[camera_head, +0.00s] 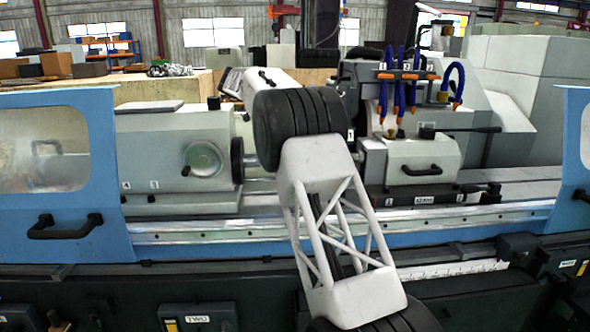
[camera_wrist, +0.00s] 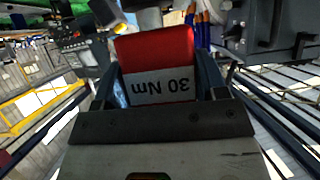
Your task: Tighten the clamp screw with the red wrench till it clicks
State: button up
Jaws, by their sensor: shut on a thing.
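The red wrench (camera_wrist: 155,48) shows in the wrist view as a red block with a white label reading "30 Nm", upside down in the picture. My gripper (camera_wrist: 162,76) is shut on it, one dark finger on each side. The wrench's far end is not clear in this view. In the head view my own arm stands in front of the grinder and hides the gripper and the wrench. I cannot make out the clamp screw in either view, nor whether the wrench touches anything.
In the head view the grinder's left headstock (camera_head: 172,150) and right grey unit (camera_head: 420,160) sit on the machine bed (camera_head: 470,212). Blue hoses (camera_head: 400,90) rise above the right unit. Blue doors (camera_head: 100,150) flank the bed. A black lever (camera_head: 465,129) sticks out at right.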

jog(key=shift+s+r+n+t+y, duration=0.1)
jog(key=shift+n+t+y, duration=0.45)
jog(key=shift+n+t, duration=0.95)
jog(key=shift+s+n+t+y, duration=0.1)
jog(key=shift+n+t+y, duration=0.45)
jog(key=shift+n+t, duration=0.95)
jog(key=shift+f, duration=2.35)
